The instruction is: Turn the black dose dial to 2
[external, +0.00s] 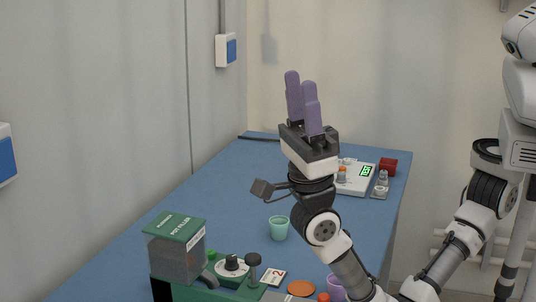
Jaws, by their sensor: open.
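The black dose dial (232,262) sits on a white round scale on top of a green pot filler machine (205,285) at the front of the table. The marks on its scale are too small to read, so I cannot tell its setting. A white card with a red 2 (273,277) lies beside the machine's right side. My gripper (301,83) is open and empty, its purple fingers pointing up. It is high above the table, well above and to the right of the dial, and not touching anything.
A grey hopper with a green lid (176,245) stands left of the dial, and a dark round-topped post (253,268) close to its right. A teal cup (278,229), an orange disc (301,288) and a purple cup (336,287) are nearby. A white scale (352,187) and red block (388,167) stand farther back.

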